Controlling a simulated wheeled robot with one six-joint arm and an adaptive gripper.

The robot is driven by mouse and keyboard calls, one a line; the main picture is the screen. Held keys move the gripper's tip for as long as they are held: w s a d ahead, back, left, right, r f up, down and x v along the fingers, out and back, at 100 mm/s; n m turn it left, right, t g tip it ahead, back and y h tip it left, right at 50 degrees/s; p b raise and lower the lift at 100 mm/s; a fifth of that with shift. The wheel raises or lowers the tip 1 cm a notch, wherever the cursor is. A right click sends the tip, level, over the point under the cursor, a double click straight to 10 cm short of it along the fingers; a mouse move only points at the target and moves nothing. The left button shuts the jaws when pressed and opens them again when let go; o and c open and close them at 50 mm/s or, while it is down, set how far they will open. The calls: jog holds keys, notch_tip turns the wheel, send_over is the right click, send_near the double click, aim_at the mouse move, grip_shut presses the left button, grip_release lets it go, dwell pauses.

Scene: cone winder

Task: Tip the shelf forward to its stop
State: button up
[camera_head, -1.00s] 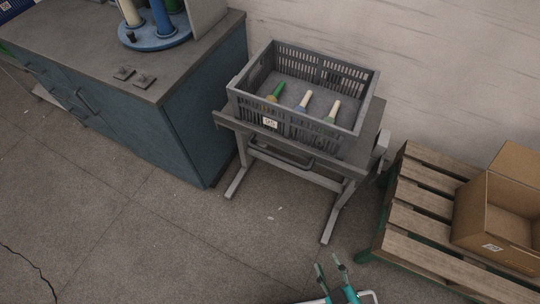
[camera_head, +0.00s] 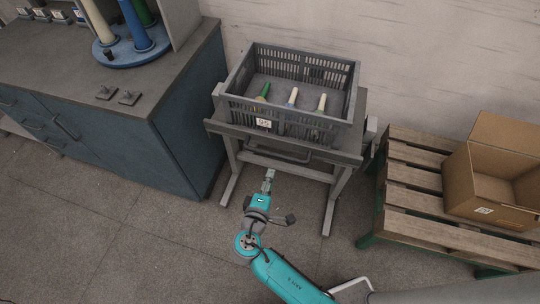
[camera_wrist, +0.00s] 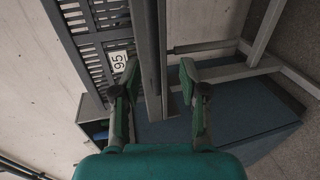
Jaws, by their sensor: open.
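The grey shelf (camera_head: 340,156) sits on a metal stand, with a grey slatted crate (camera_head: 310,130) on top. It looks about level. A thin bar handle (camera_head: 285,157) hangs below its front edge. My gripper (camera_head: 268,174) is just in front of and below that edge, left of its middle. In the wrist view my open gripper (camera_wrist: 158,72) has one finger on each side of the shelf's front edge and a thin bar (camera_wrist: 162,40) beside it. I cannot tell whether either finger touches. The crate's label (camera_wrist: 119,61) shows left of the fingers.
A blue cabinet (camera_head: 180,145) stands close on the left of the stand. A wooden pallet (camera_head: 400,195) with an open cardboard box (camera_head: 480,195) is on the right. The crate holds several cones (camera_head: 293,97). The floor in front is clear.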

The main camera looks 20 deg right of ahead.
aim_at(276, 155)
jog(key=x, duration=0.7)
jog(key=r+x, duration=0.1)
jog(key=x, duration=0.2)
jog(key=shift+w+a, duration=0.1)
jog(key=shift+w, duration=0.45)
grip_shut()
